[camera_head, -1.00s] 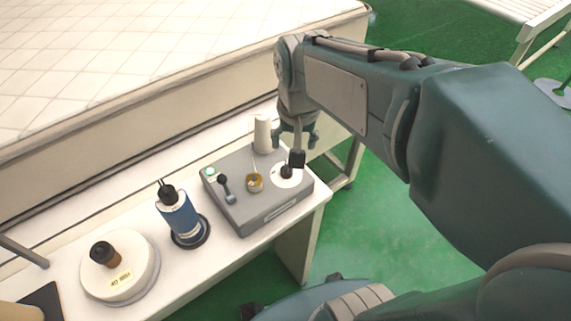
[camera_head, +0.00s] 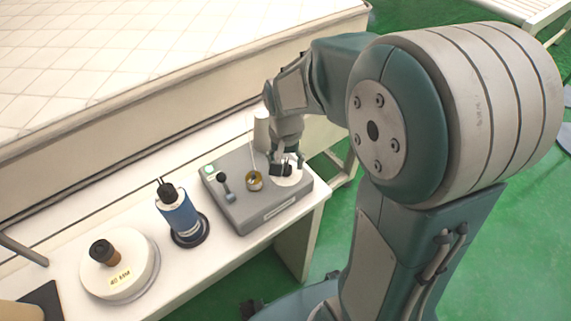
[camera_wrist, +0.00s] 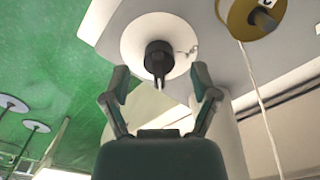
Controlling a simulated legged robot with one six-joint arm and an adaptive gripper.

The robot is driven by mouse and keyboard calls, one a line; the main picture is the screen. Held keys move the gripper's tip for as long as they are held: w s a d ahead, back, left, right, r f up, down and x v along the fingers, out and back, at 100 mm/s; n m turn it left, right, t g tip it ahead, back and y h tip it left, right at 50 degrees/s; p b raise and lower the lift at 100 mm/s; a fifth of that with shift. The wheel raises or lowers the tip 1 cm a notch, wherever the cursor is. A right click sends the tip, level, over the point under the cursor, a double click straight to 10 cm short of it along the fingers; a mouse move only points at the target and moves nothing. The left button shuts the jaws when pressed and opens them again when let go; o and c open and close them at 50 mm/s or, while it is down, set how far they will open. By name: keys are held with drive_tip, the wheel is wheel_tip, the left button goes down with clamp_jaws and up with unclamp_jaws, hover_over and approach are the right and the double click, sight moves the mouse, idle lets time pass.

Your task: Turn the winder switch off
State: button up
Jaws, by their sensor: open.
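The grey winder box (camera_head: 240,215) sits at the right end of the white bench. Its top carries a round white disc with a black knob (camera_wrist: 159,57), a short lever with a black ball end (camera_head: 223,179), a green button (camera_head: 209,169) and a brass bobbin (camera_head: 254,181). I cannot tell for sure which is the switch. My gripper (camera_wrist: 158,84) is open, its fingers parted to either side of the black knob in the wrist view, with no clear contact. In the head view it hangs over the white disc (camera_head: 290,178) and partly hides the knob.
A white thread spool (camera_head: 261,130) stands behind the box. A blue cylindrical tool (camera_head: 178,218) and a labelled white disc with a brown knob (camera_head: 119,268) stand to the left on the bench. A mattress (camera_head: 120,60) lies behind. Green floor is open at right.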

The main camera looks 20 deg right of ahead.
drive_tip(key=shift+f, duration=0.8)
clamp_jaws()
